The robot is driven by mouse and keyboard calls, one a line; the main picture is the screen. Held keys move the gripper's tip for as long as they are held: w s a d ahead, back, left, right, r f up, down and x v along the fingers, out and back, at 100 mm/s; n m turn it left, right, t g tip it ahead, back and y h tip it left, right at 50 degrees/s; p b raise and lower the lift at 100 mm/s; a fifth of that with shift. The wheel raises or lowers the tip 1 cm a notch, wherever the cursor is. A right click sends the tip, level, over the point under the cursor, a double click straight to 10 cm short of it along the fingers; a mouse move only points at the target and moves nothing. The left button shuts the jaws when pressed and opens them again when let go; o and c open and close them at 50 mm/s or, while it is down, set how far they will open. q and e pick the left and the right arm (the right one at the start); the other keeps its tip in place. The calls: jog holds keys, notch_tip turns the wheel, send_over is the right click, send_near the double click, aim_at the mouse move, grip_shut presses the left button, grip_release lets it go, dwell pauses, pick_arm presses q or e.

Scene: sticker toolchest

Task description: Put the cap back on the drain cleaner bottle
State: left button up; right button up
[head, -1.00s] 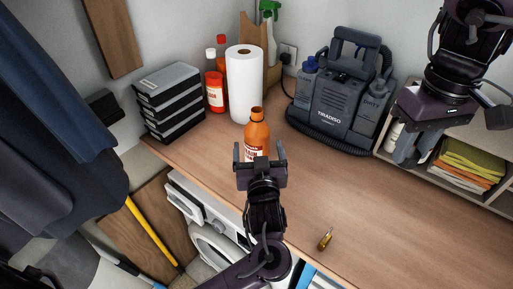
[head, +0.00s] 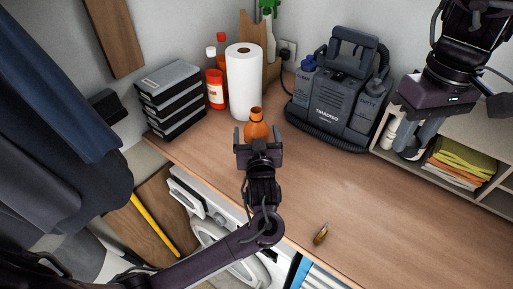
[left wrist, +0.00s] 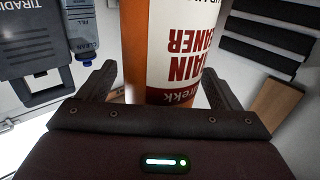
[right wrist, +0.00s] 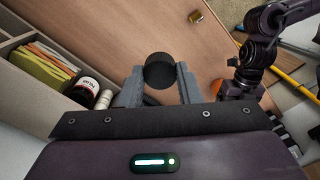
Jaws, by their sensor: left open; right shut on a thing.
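The drain cleaner bottle (head: 257,130) is orange with a white label and stands upright on the workbench, its neck uncapped. It fills the middle of the left wrist view (left wrist: 180,50). My left gripper (head: 258,136) is open, with a finger toward each side of the bottle; whether either touches it is unclear. My right gripper (right wrist: 160,80) is shut on the round black cap (right wrist: 159,66) and holds it above the bench, well to the right of the bottle. In the head view the cap is small and dark under my right gripper (head: 418,150).
A paper towel roll (head: 245,82) and red bottles (head: 215,90) stand behind the bottle. Stacked black cases (head: 173,98) are left; a dark TIRADISO machine (head: 340,95) is behind right. A small brass-coloured object (head: 320,235) lies near the front edge. The bench's middle is clear.

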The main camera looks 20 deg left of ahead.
pick_arm(q)
jog(key=shift+c, duration=0.4)
grip_shut()
jog(key=shift+r, duration=0.1)
jog(key=shift+r, duration=0.15)
